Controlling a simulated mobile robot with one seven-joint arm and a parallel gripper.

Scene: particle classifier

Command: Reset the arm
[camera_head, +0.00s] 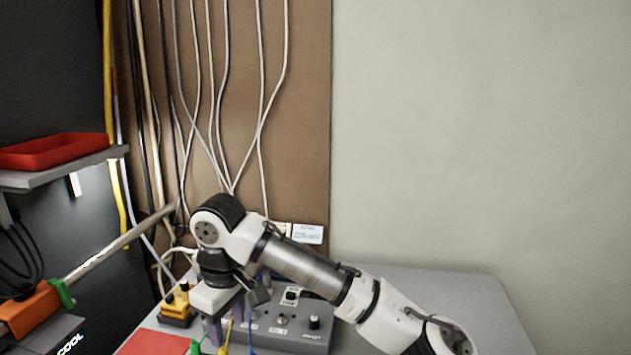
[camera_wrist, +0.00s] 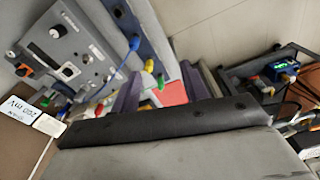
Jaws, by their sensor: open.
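My arm reaches in from the lower right in the head view and bends down at the wrist. My gripper (camera_head: 225,322) points down over the left part of the grey table, in front of a grey control box (camera_head: 290,328) with knobs. In the wrist view the two purple fingers of my gripper (camera_wrist: 162,88) stand apart, with no object held between them. A red flat thing (camera_wrist: 172,93) shows beyond the fingers. The fingertips are partly hidden in the head view.
A red tray (camera_head: 55,150) sits on a shelf at the left. A yellow-and-black part (camera_head: 177,305) and a red flat piece (camera_head: 155,343) lie left of my gripper. Cables hang on the brown board (camera_head: 305,120). The table's right part (camera_head: 455,290) is clear behind my arm.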

